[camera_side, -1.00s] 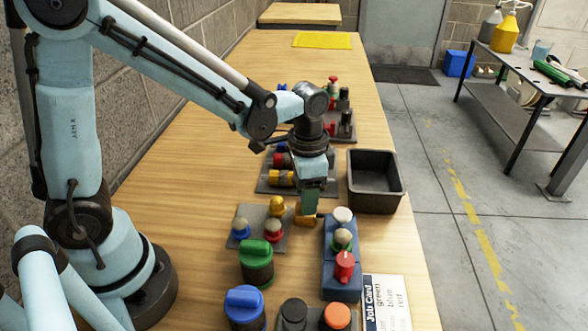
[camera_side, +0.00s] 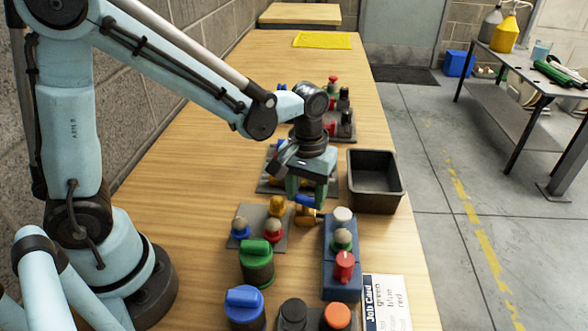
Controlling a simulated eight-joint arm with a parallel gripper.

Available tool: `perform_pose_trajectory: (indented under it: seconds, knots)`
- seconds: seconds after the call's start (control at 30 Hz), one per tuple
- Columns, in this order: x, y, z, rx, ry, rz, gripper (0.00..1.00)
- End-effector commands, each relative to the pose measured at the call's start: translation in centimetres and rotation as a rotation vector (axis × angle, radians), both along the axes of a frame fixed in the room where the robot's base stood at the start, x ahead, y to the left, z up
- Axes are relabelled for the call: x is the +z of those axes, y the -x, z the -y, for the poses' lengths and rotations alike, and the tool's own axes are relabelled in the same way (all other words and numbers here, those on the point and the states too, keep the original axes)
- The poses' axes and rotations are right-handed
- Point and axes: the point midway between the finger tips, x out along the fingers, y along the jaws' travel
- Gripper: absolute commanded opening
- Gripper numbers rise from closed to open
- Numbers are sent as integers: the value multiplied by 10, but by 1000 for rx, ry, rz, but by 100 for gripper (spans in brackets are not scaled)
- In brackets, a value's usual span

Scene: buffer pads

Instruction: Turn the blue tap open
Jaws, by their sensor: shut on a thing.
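The blue tap (camera_side: 305,200) shows only as a small blue patch between my fingers, with a brass-yellow body (camera_side: 305,217) below it on the bench. My gripper (camera_side: 308,198) points down and is shut on the blue tap's handle. The fingers hide most of the handle, so its exact angle cannot be told.
An empty dark bin (camera_side: 375,208) stands close to the right. A blue block with white, green and red knobs (camera_side: 342,285) is just in front. A plate with coloured knobs (camera_side: 243,208) is to the left. A green-topped cylinder (camera_side: 257,265) and a blue-topped one (camera_side: 244,306) stand nearer.

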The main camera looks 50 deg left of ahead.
Motion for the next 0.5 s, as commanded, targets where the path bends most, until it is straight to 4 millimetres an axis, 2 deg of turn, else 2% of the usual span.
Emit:
perform_pose_trajectory:
  seconds: [0.2, 0.5]
  knots:
    - [0, 0, 0, 168, 0, 0, 21]
    - [0, 0, 0, 313, 0, 0, 21]
